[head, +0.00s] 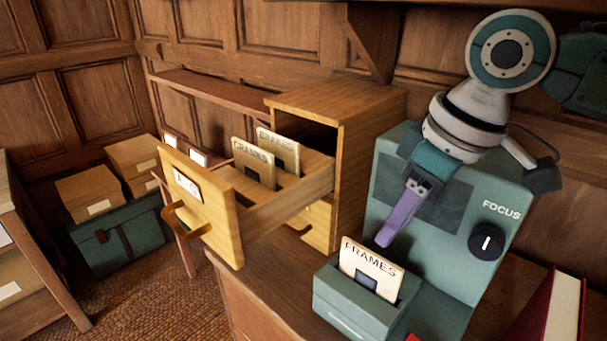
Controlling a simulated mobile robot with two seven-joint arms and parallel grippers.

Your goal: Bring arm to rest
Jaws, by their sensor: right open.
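My right arm comes in from the upper right, and its gripper (398,218) points down in front of the grey-green viewer with the FOCUS knob. Its purple fingers overlap each other in the picture, so the gap between them is hard to see. The gripper is open and nothing shows between the fingers. It hangs above the card marked FRAMES (370,270), apart from it. That card stands upright in the slot of the small green holder (349,315) at the viewer's front. My left gripper is out of view.
A wooden drawer (196,204) stands pulled out of its cabinet (355,140), left of my gripper, holding cards marked CRANKS (254,162) and BRAKES (279,148). The FOCUS knob (486,242) sticks out at the right. A red book (555,310) stands at the lower right.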

